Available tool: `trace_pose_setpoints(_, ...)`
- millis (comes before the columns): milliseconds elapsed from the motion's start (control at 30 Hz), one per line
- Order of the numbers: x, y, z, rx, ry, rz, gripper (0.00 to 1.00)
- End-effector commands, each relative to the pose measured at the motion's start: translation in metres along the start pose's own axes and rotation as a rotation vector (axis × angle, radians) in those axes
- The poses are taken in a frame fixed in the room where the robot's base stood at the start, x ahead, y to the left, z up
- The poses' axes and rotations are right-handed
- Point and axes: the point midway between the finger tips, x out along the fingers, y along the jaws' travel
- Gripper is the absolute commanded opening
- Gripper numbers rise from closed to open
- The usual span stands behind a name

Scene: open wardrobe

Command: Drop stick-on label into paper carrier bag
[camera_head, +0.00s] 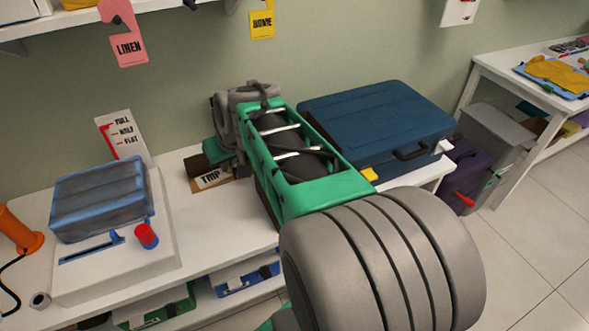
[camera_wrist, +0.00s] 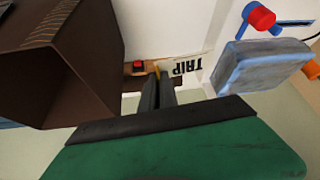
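In the wrist view, the two dark fingers of my gripper (camera_wrist: 157,80) are close together, pointing at a low brown tray with a white TRIP card. A thin yellow sliver (camera_wrist: 156,70) shows at the fingertips. It may be the stick-on label, but I cannot tell whether it is held. A large dark brown open-mouthed container (camera_wrist: 60,65), possibly the paper carrier bag, stands beside the fingers at the left. In the head view, my arm hides most of this container and the fingertips.
The TRIP tray (camera_head: 212,180) sits on the white shelf, near a blue suitcase (camera_head: 375,120). A blue-grey packing cube (camera_head: 100,198) lies on a white box at the left, with a red-topped item (camera_head: 146,235) by it. Hanging tags are on the rail above.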

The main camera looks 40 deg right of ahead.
Motion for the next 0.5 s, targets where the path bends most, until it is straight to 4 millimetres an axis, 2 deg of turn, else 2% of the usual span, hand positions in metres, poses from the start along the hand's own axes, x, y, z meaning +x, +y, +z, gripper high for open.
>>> trace_pose_setpoints(33,-0.016,0.032,-0.015,0.034,-0.001,0.017,0.00)
trace_pose_setpoints(200,-0.048,0.118,-0.038,0.090,0.003,0.052,0.00)
trace_pose_setpoints(300,-0.069,0.168,-0.041,0.116,0.004,0.073,0.00)
trace_pose_setpoints(400,-0.085,0.204,-0.040,0.131,0.005,0.090,0.00)
trace_pose_setpoints(500,-0.092,0.222,-0.037,0.137,0.004,0.099,0.00)
